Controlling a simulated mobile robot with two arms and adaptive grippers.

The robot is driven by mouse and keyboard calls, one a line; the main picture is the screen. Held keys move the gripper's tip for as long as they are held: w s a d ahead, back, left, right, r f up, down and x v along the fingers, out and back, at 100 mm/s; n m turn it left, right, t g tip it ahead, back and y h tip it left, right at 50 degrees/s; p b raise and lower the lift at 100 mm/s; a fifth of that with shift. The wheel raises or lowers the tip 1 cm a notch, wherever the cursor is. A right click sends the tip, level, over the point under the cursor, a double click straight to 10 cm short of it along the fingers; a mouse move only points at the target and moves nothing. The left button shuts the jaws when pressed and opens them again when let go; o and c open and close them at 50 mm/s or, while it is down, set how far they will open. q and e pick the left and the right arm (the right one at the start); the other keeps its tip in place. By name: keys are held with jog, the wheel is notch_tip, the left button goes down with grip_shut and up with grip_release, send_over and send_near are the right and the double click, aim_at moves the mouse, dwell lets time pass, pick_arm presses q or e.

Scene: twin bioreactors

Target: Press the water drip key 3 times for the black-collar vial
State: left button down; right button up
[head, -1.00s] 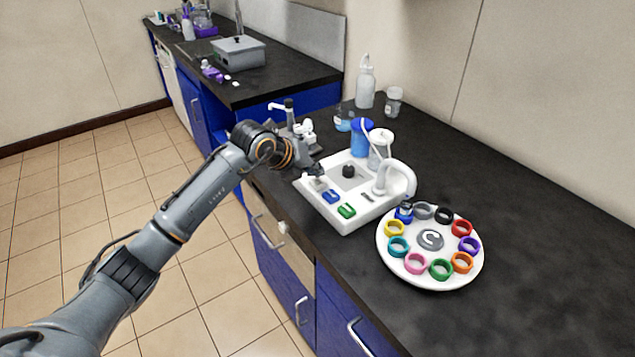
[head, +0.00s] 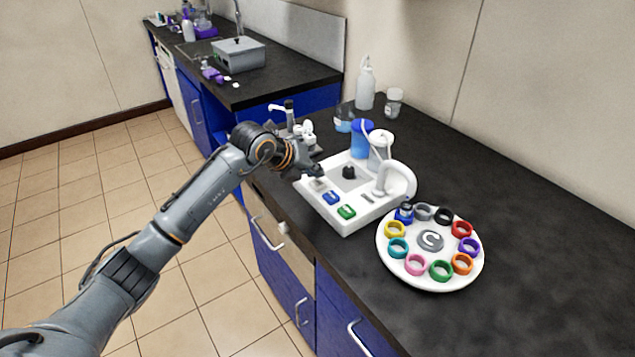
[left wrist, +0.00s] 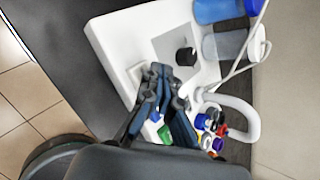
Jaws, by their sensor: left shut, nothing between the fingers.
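A vial with a black collar (head: 348,172) stands on the grey square plate of the white dosing station; its collar also shows in the left wrist view (left wrist: 186,56). Along the station's near edge sit a pale grey key (head: 318,184), a blue key (head: 331,198) and a green key (head: 346,212). Their labels are too small to read. My left gripper (head: 316,172) is shut and empty, with its tips just above the pale grey key; contact cannot be seen. My right gripper is not in view.
A white carousel (head: 408,272) with several coloured rings stands right of the station (head: 362,212). A blue container (head: 361,139), a clear vessel and a curved white spout (head: 402,174) stand at the station's back. The dark counter (head: 540,265) is clear to the right.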

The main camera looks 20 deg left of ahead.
aim_at(315, 184)
pick_arm(q)
jog(key=shift+f+b, duration=0.3)
jog(key=shift+f, duration=0.1)
jog(key=shift+f+b, duration=0.3)
jog(key=shift+f, duration=0.15)
dwell(0.8)
jog(key=shift+r, duration=0.1)
jog(key=shift+r+p, duration=0.6)
jog(key=shift+r, duration=0.15)
jog(key=shift+r, duration=0.1)
jog(key=shift+r+p, duration=1.7)
jog(key=shift+r, duration=0.75)
